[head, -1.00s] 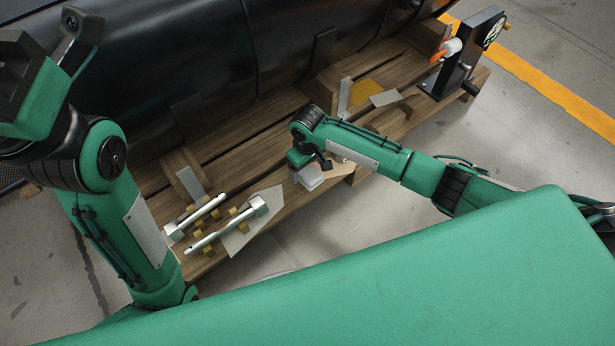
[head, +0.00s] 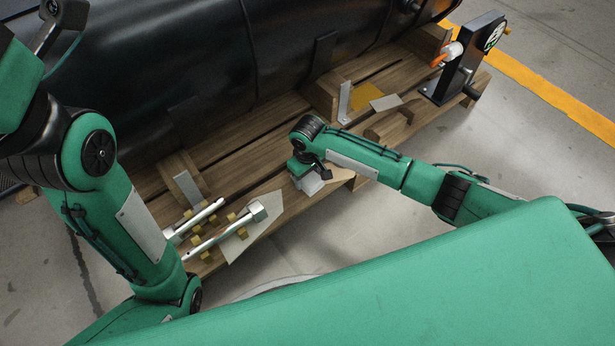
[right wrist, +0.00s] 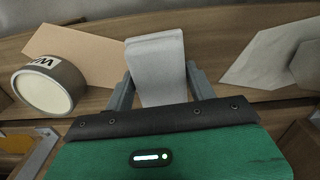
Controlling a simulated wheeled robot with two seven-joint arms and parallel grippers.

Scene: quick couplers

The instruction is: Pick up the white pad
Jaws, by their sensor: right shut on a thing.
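The white pad (right wrist: 157,68) is a pale, soft-edged block that stands out between the two grey fingers of my right gripper (right wrist: 155,85) in the right wrist view. The fingers are shut on its sides. In the head view my right gripper (head: 309,172) is over the front edge of the wooden pallet, with the pad (head: 311,185) showing below it. I cannot tell how far the pad is above the wood. My left arm is at the left; its fingers are outside the picture.
A tape roll (right wrist: 46,88) lies on brown card (right wrist: 85,52) beside the pad. Two metal tools (head: 215,235) rest on yellow blocks near a grey sheet (head: 265,232). A black tank (head: 215,60) fills the back. A stand with a gauge (head: 468,62) is at the right end.

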